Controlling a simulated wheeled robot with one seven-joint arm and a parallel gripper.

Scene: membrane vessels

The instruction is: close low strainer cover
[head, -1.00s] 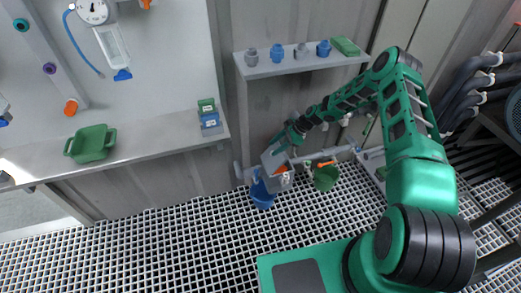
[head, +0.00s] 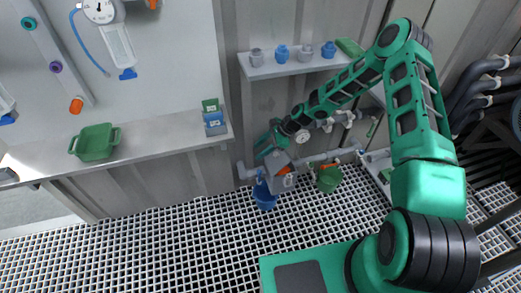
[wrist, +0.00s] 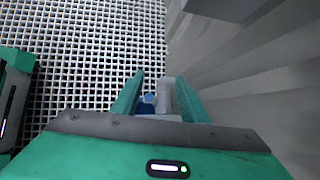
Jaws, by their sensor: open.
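The low strainer is, as far as I can tell, the small grey box-like body (head: 287,181) low on the wall pipe, with an orange spot on it. A grey plate (head: 276,160) stands tilted at its upper left and looks like its cover, raised. My gripper (head: 264,146) is just above and left of this plate in the head view; I cannot tell whether it touches. In the wrist view my gripper (wrist: 158,92) has its two green fingers apart, with nothing clearly held. The cover is not clearly visible there.
A shelf (head: 300,67) with small vessels is above. The grated floor (head: 180,245) in front is clear.

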